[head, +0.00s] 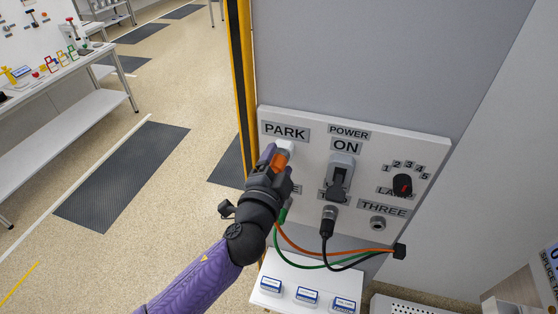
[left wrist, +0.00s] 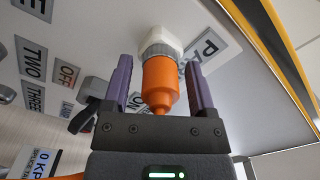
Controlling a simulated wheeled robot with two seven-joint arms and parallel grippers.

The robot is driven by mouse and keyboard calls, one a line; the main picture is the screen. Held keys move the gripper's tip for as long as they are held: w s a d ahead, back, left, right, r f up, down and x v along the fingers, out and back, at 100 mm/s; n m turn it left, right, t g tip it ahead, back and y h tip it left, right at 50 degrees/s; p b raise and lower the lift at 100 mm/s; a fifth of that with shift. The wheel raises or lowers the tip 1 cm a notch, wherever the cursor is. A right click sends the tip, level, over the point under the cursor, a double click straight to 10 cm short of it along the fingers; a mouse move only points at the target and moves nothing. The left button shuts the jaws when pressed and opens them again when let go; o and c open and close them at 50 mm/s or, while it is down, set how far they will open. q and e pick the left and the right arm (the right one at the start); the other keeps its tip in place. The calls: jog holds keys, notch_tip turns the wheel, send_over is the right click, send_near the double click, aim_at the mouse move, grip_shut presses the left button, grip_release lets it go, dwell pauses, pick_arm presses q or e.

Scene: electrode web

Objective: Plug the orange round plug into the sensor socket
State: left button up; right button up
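The orange round plug (head: 280,158) sits at the white PARK socket (head: 285,146) on the wall panel. The left wrist view shows the plug (left wrist: 160,85) seated against the pale socket collar (left wrist: 160,43). My left gripper (head: 275,160) is open, with one purple finger on each side of the plug. In the left wrist view a narrow gap shows between the plug and each finger. No label reading SENSOR is legible. Socket THREE (head: 378,223) is empty. My right gripper is not in view.
A black plug (head: 328,224) is in socket TWO, and a green plug (head: 283,214) is partly hidden below my gripper. Orange, green and black cables run to a black block (head: 400,251). A lever switch (head: 340,175) and a knob (head: 403,184) stick out. A white shelf (head: 285,268) stands below.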

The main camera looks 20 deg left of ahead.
pick_arm(q)
grip_shut()
jog(key=shift+s, duration=0.1)
jog(key=shift+s, duration=0.4)
jog(key=shift+s+a, duration=0.1)
jog(key=shift+s, duration=1.35)
